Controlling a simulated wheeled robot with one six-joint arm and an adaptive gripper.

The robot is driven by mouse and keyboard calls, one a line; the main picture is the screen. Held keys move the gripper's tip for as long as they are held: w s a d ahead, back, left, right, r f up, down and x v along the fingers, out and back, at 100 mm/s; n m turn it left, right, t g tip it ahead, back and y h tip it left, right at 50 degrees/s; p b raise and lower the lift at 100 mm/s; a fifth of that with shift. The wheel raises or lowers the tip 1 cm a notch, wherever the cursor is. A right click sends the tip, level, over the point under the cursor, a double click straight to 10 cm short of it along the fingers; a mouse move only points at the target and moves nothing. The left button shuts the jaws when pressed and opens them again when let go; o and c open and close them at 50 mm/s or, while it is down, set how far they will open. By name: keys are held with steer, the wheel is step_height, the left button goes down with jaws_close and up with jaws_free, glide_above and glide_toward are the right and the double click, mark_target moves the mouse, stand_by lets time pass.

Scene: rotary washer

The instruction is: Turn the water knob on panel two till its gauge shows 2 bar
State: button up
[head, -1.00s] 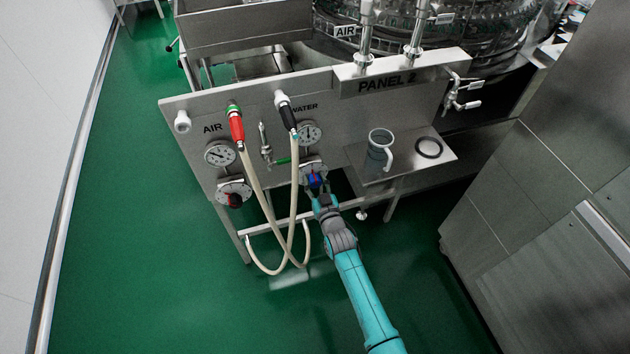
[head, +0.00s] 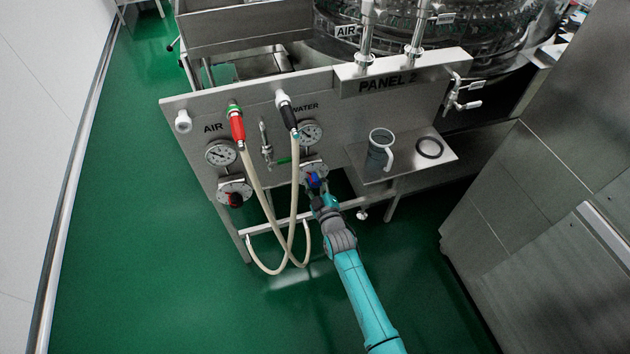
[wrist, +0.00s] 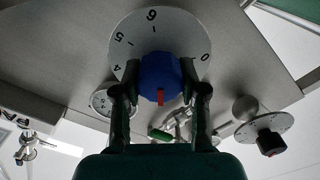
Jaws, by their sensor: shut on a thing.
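The blue water knob (wrist: 160,75) sits on a round numbered dial plate (wrist: 150,35) on panel two (head: 330,92). In the wrist view its red mark points down toward my gripper's base, on the side away from the 6. My gripper (wrist: 162,88) is shut on the knob, one finger on each side. In the head view my gripper (head: 318,192) reaches the blue knob (head: 314,181) below the water gauge (head: 310,134). The gauge's needle is too small to read there; in the wrist view the gauge (wrist: 100,102) is partly hidden by a finger.
Left of it are the air gauge (head: 220,153) and the red air knob (head: 234,199). Two pale hoses (head: 266,205) hang in front of the panel, close to my gripper. A shelf (head: 400,158) with a pitcher (head: 380,145) juts out at right. Green floor lies open in front.

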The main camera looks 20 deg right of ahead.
steer(key=shift+n, duration=0.6)
steer(key=o, duration=1.1)
steer(key=shift+o, duration=0.2)
steer(key=s, duration=1.2)
